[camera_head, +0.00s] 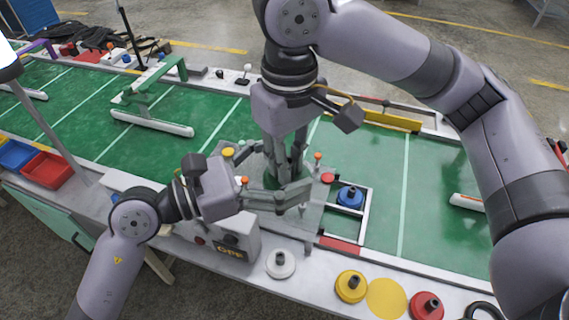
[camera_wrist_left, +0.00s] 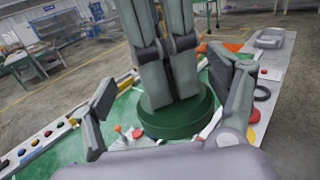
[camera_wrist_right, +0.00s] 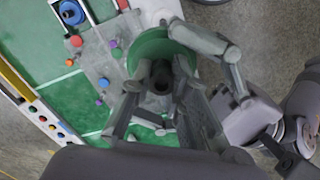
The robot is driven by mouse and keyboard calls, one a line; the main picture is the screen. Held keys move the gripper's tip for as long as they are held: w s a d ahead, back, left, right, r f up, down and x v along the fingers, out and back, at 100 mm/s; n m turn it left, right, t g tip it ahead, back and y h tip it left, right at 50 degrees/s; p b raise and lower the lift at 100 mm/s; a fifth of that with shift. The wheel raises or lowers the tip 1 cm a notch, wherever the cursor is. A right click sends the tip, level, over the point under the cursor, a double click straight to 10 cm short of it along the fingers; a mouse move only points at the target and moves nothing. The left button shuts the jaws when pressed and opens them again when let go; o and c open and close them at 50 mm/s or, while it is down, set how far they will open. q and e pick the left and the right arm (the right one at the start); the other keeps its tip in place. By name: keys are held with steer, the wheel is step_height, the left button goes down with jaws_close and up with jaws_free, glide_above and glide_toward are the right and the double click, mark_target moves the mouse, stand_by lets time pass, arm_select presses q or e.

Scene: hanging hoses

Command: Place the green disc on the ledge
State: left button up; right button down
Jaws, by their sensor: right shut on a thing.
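The green disc (camera_wrist_left: 178,118) hangs below my right gripper (camera_wrist_left: 172,75), whose fingers are shut on its dark central knob (camera_wrist_right: 162,76). In the head view, my right gripper (camera_head: 284,165) points down and mostly hides the disc. My left gripper (camera_head: 283,182) reaches in from the left. Its fingers are spread on both sides of the disc in the left wrist view, with gaps that suggest no contact. The pale ledge (camera_head: 318,282) along the table's front carries a white disc (camera_head: 280,264), a yellow disc (camera_head: 351,286) and a red disc (camera_head: 426,306).
A flat yellow circle (camera_head: 386,299) lies between the yellow and red discs. A blue disc (camera_head: 350,197) sits in a white frame right of the grippers. A grey control box (camera_head: 234,240) stands under my left arm. Red and blue bins (camera_head: 48,170) are at left.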

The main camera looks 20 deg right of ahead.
arm_select(q)
steer(key=shift+s, duration=0.1)
stand_by(0.6)
steer(key=s+a, duration=0.1)
steer(key=a, duration=1.1)
steer(key=shift+s, duration=0.4)
arm_select(e)
steer(key=shift+r, duration=0.1)
arm_select(q)
steer(key=w+a+n+t, duration=0.2)
steer(key=w+a, duration=0.3)
steer(key=a, duration=0.3)
steer(key=shift+y, duration=0.3)
steer(key=x, duration=0.7)
steer(key=w+x, duration=0.1)
steer(key=x, duration=0.3)
steer(key=shift+d+r, duration=0.2)
steer(key=shift+r, duration=0.05)
arm_select(e)
steer(key=w+a+m, duration=0.4)
steer(key=w+a, duration=0.4)
steer(key=a, duration=0.2)
steer(key=shift+m, duration=0.3)
arm_select(q)
steer(key=shift+c, duration=0.5)
steer(key=shift+s, duration=0.1)
steer(key=c, duration=1.3)
steer(key=o, duration=1.4)
arm_select(e)
steer(key=shift+w, duration=0.1)
